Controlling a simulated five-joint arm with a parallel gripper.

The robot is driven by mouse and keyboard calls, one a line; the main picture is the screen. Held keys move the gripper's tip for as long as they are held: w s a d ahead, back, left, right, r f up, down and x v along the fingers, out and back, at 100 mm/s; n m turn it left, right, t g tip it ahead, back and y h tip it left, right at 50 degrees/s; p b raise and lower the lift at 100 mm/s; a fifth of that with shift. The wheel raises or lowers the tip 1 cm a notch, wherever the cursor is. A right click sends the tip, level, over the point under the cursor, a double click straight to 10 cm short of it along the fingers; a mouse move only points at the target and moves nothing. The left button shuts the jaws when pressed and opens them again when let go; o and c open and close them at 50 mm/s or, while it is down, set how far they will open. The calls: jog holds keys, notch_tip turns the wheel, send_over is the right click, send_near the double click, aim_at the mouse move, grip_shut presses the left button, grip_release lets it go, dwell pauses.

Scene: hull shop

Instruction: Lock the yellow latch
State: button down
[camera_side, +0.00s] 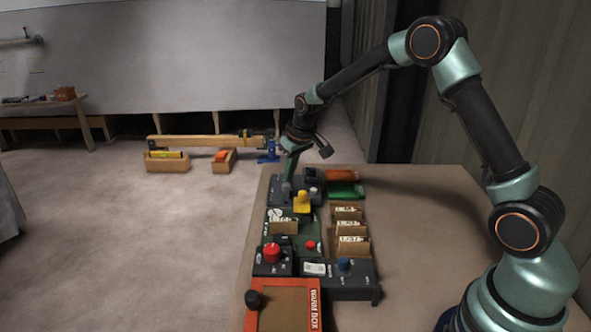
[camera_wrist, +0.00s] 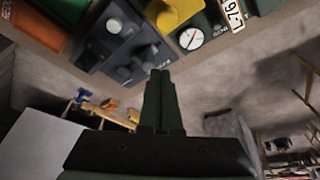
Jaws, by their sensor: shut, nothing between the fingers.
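The yellow latch (camera_side: 302,202) stands on the dark control panel near the far left part of the table. In the wrist view it shows at the top edge (camera_wrist: 175,12), partly cut off by the frame. I cannot tell from these views whether it is locked. My gripper (camera_side: 287,181) is shut and empty, pointing down just behind and left of the latch, close to a grey knob. In the wrist view my green fingers (camera_wrist: 160,75) are together, below the grey knobs and apart from the latch.
A white dial (camera_wrist: 190,39) and labelled cards (camera_side: 348,226) lie near the latch. A red knob (camera_side: 272,252), a blue knob (camera_side: 344,264) and an orange-red box (camera_side: 257,321) stand nearer the front. The table's right side (camera_side: 420,225) is clear.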

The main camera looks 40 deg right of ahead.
aim_at(298, 208)
jog(key=shift+s+f, duration=0.65)
jog(key=shift+s, duration=0.15)
jog(key=shift+s+f, duration=0.6)
jog(key=shift+s, duration=0.2)
jog(key=shift+s+a, duration=1.25)
jog(key=shift+s, duration=0.05)
jog(key=shift+w, duration=2.15)
jog(key=v, duration=1)
jog(key=shift+s+d, duration=0.15)
